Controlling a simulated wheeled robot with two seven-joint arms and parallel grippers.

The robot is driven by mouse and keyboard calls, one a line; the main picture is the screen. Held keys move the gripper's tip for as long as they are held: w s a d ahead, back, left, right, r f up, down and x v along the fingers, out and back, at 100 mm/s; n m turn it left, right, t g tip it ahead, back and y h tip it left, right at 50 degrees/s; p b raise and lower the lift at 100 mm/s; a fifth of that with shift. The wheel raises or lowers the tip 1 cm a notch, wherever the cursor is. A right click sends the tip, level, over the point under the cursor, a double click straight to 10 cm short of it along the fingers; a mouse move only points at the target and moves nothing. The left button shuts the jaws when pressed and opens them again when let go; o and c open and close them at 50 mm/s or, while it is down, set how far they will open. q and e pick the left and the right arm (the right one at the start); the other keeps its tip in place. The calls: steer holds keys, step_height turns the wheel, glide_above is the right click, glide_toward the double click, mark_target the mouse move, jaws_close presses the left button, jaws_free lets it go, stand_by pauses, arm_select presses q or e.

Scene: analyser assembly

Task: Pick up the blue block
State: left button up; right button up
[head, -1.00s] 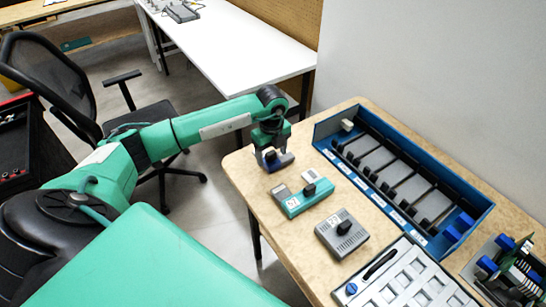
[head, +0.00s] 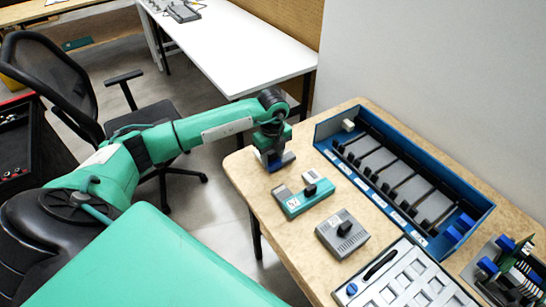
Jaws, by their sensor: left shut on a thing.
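My left gripper (head: 274,160) points down over the far left corner of the wooden table (head: 322,259). It is shut on a small block (head: 284,159) with a dark blue lower part, at or just above the table top. The gripper hides much of the block. I cannot tell whether the block touches the table. My right gripper is not in view.
A teal module (head: 305,197) and a grey module (head: 341,233) lie close to the gripper. A blue rack with slots (head: 401,183) stands along the wall. A grey tray (head: 407,276) and a green board (head: 522,275) fill the near right.

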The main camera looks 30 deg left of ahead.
arm_select(q)
steer(key=shift+r, duration=0.45)
step_height(320, 180, up, 7)
steer(key=shift+w+r+b, duration=0.1)
steer(key=shift+b, duration=0.5)
step_height(320, 180, up, 12)
steer(key=b, duration=0.1)
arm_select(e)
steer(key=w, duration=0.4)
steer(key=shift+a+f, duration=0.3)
